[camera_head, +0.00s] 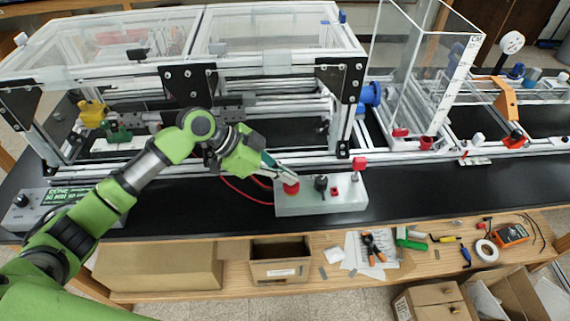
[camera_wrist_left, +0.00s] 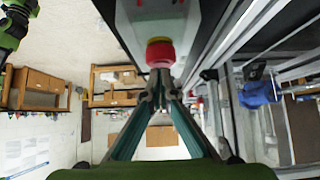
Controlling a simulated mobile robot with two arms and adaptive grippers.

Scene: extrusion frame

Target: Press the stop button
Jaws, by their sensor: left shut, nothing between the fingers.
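The control box (camera_head: 335,203) is a pale block on the black bench top, in front of the extrusion frame. On it are a round red button (camera_head: 291,187) at its left end, a black knob (camera_head: 321,184) and a small red switch (camera_head: 334,191). My left gripper (camera_head: 283,177) is shut and empty, its tips right at the red button. In the left wrist view the red button (camera_wrist_left: 160,52) with a yellow collar lies just beyond the closed fingertips (camera_wrist_left: 160,76). Whether the tips touch it I cannot tell. My right gripper is not in view.
The aluminium extrusion frame (camera_head: 270,60) with clear panels stands behind the box. A red cable (camera_head: 245,192) runs left of the box. A grey control unit (camera_head: 45,205) sits at the far left. Tools and open boxes (camera_head: 280,262) lie on the lower wooden shelf. Bare bench lies right of the box.

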